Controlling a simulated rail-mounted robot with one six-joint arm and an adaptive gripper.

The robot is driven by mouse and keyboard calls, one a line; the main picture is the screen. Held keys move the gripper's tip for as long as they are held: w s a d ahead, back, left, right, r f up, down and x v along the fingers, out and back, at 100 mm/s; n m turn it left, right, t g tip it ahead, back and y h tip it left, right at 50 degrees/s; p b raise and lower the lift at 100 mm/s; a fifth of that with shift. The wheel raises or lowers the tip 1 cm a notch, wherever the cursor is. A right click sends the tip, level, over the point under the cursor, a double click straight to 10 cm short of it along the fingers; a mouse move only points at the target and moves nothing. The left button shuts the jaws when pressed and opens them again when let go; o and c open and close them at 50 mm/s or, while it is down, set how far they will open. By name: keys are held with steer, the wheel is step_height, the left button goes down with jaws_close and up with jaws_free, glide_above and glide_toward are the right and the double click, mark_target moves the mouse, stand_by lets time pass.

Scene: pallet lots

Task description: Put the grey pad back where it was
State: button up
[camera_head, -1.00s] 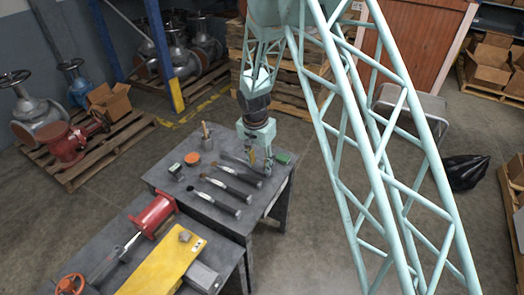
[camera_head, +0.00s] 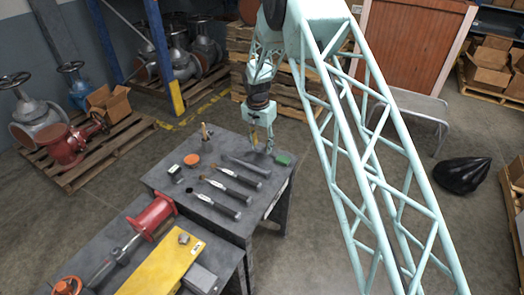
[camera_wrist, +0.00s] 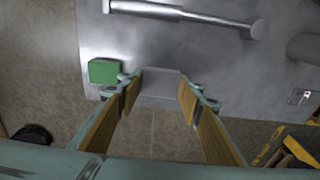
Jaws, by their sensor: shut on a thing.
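My gripper (camera_wrist: 162,96) is shut on the grey pad (camera_wrist: 160,84), a flat, light grey square between its two fingertips in the wrist view. In the head view my gripper (camera_head: 261,147) is at the back right edge of the dark grey table (camera_head: 228,222), and the pad cannot be made out there. In the wrist view the pad is at the table's edge, beside a green block (camera_wrist: 104,71). I cannot tell whether it touches the tabletop.
The green block also shows in the head view (camera_head: 283,159). A grey bar-shaped tool (camera_head: 247,166) and dark-handled tools (camera_head: 219,204) lie left of it. An orange disc (camera_head: 191,159) and a small dark item (camera_head: 175,173) are farther left. A yellow beam (camera_head: 160,268) is on the nearer table.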

mark_target(262, 145)
steer(key=shift+w, duration=0.75)
steer(key=shift+f, duration=0.1)
steer(key=shift+f+b, duration=0.5)
steer(key=shift+f, duration=1.2)
steer(key=shift+f, duration=0.15)
steer(key=o, duration=0.9)
steer(key=r, duration=0.4)
steer(key=r+p, duration=0.1)
steer(key=r, duration=0.3)
steer(key=s+r+p, duration=0.1)
steer(key=r, duration=0.3)
steer(key=shift+s+a+r, duration=0.1)
steer(key=shift+a+r, duration=0.05)
steer(key=shift+a, duration=0.15)
